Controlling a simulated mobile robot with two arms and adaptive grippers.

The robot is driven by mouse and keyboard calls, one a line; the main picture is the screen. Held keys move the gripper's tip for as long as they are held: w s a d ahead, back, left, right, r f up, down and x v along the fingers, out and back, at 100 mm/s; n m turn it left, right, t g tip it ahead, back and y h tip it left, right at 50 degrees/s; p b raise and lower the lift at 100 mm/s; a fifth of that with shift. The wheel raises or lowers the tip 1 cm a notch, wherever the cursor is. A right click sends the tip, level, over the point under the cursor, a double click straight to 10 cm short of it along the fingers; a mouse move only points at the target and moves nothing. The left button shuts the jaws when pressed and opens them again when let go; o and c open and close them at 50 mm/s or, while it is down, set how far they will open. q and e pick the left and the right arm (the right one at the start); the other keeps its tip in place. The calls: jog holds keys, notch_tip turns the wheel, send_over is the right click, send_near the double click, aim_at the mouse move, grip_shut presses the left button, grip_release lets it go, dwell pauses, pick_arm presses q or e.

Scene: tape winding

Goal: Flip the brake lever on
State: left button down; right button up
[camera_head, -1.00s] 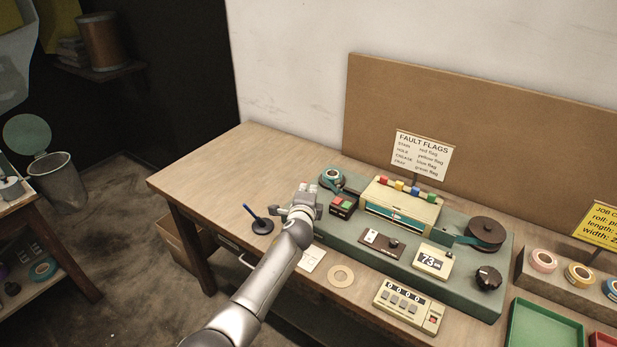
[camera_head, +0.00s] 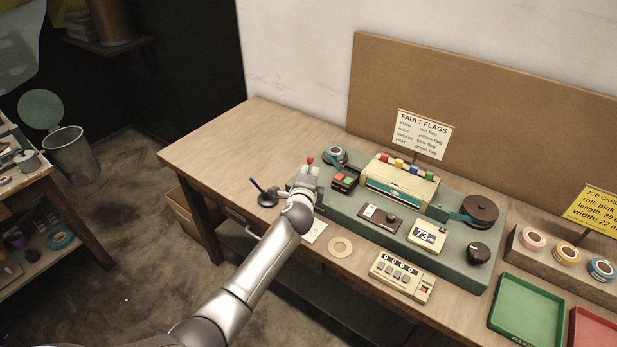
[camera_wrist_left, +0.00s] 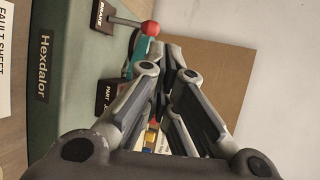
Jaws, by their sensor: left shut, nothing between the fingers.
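The brake lever (camera_wrist_left: 127,23) is a metal rod with a red ball knob, on a dark base labelled BRAKE (camera_wrist_left: 100,14) in the left wrist view. In the head view its red knob (camera_head: 310,160) shows just beyond my left gripper (camera_head: 307,172), which hides the rest. My left gripper (camera_wrist_left: 170,58) is shut and empty, its fingers together beside the lever knob in the left wrist view. I cannot tell whether they touch it. My right gripper is not in view.
The green machine bed (camera_head: 455,262) carries a tape roll (camera_head: 336,155), red and green buttons (camera_head: 345,179), a cream unit (camera_head: 400,184) and a dark reel (camera_head: 481,210). A pen stand (camera_head: 268,199) is left of the gripper. The table's left end is clear.

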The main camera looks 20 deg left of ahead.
pick_arm(q)
jog(key=shift+w+d+r+v, duration=0.25)
jog(key=shift+r+v, duration=0.45)
jog(key=shift+v, duration=2.5)
jog(key=s+a+f+n+g, duration=0.25)
jog(key=s+f+n, duration=0.2)
jog(key=s, duration=0.45)
jog(key=s+a+f+n+g, duration=0.1)
jog(key=s+f+n+g, duration=0.3)
jog(key=s, duration=0.5)
jog(key=s+f+n+g+h, duration=0.15)
jog(key=s+n+g, duration=0.5)
jog(key=s, duration=1.75)
notch_tip(320, 180, down, 28)
jog(key=s+b, duration=0.2)
jog(key=s+a+f+b, duration=0.2)
jog(key=s+f, duration=1.4)
jog(key=f, duration=0.2)
jog(key=shift+s+a+f+n+g, duration=0.2)
jog(key=shift+s+n+g, duration=0.1)
jog(key=shift+g, duration=0.1)
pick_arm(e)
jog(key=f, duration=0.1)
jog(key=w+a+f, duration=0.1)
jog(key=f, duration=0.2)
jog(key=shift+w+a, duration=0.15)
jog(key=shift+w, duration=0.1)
